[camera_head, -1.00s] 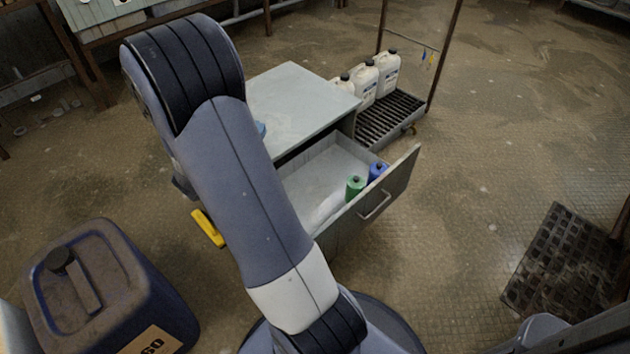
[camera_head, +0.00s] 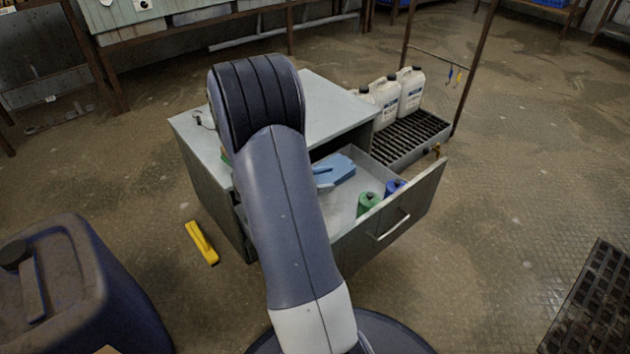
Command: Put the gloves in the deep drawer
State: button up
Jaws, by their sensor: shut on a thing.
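The blue gloves (camera_head: 338,170) show to the right of my arm, over the inside of the open drawer (camera_head: 345,212) near its back. My gripper (camera_head: 324,186) is mostly hidden behind my arm; a small grey part of it shows against the gloves, and it is shut on them. I cannot tell whether the gloves touch the drawer floor. The drawer is pulled out of the grey cabinet (camera_head: 325,105). A green bottle (camera_head: 368,204) and a blue bottle (camera_head: 394,187) stand in its front right part.
A yellow object (camera_head: 201,242) lies on the floor left of the cabinet. A large dark blue canister (camera_head: 80,290) stands at the lower left. White jugs (camera_head: 410,90) stand by a black grate (camera_head: 412,138) behind the drawer.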

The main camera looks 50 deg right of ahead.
notch_tip(320, 180, down, 19)
jog(key=b, duration=0.3)
jog(key=shift+r, duration=0.2)
dwell(0.5)
jog(key=o, duration=1.1)
notch_tip(320, 180, up, 16)
jog(key=shift+r+p, duration=0.1)
jog(key=shift+p, duration=1.1)
jog(key=shift+f, duration=0.2)
notch_tip(320, 180, down, 13)
jog(key=shift+b, duration=1.15)
